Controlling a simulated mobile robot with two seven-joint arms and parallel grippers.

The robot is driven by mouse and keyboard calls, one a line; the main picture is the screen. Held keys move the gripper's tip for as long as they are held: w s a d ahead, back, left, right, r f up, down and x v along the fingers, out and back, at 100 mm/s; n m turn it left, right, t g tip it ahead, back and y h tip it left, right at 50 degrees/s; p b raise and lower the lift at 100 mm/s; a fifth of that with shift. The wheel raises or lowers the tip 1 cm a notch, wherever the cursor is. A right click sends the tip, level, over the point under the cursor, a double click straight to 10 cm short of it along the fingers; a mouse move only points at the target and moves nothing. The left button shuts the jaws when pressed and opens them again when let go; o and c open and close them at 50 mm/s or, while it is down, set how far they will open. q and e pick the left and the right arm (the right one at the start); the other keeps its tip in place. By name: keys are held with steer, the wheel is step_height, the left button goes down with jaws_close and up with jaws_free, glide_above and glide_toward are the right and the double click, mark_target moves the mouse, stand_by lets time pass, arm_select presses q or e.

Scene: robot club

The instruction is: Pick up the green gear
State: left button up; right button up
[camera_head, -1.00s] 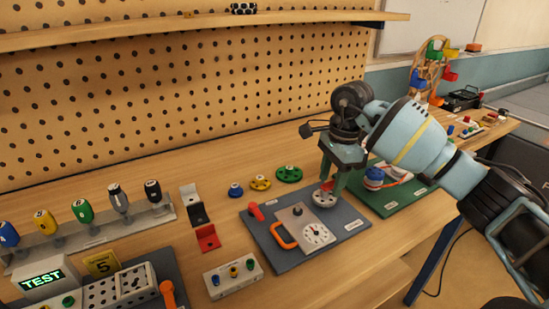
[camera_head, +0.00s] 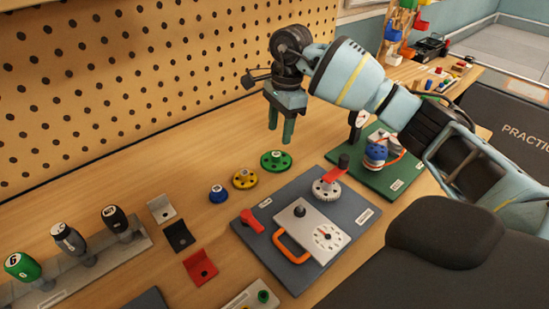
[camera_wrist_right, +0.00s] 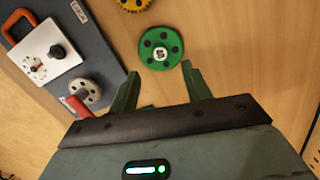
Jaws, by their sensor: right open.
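The green gear (camera_head: 276,160) lies flat on the wooden table, behind the grey board and to the right of the yellow gear. It is a round disc with holes around a pale hub. In the right wrist view the green gear (camera_wrist_right: 161,48) lies just beyond the fingertips, roughly centred between them. My right gripper (camera_head: 281,137) points down above the table near the green gear, apart from it. Its green fingers (camera_wrist_right: 160,78) are open with nothing between them. My left gripper is not in view.
A yellow gear (camera_head: 245,178) and a blue gear (camera_head: 218,194) lie left of the green gear. The grey board (camera_head: 356,216) with a dial box and metal gear is in front. A green board (camera_head: 408,175) stands right. The pegboard (camera_head: 150,70) rises behind.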

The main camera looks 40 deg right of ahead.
mark_target(276, 154)
step_height(276, 154, down, 2)
steer(key=shift+a+f, duration=0.1)
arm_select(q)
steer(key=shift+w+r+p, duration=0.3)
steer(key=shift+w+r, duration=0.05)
arm_select(e)
steer(key=shift+a+f, duration=0.15)
steer(key=shift+f, duration=1.1)
steer(key=shift+a+f, duration=0.15)
steer(key=shift+f, duration=1.1)
jaws_close()
steer(key=shift+r, duration=0.15)
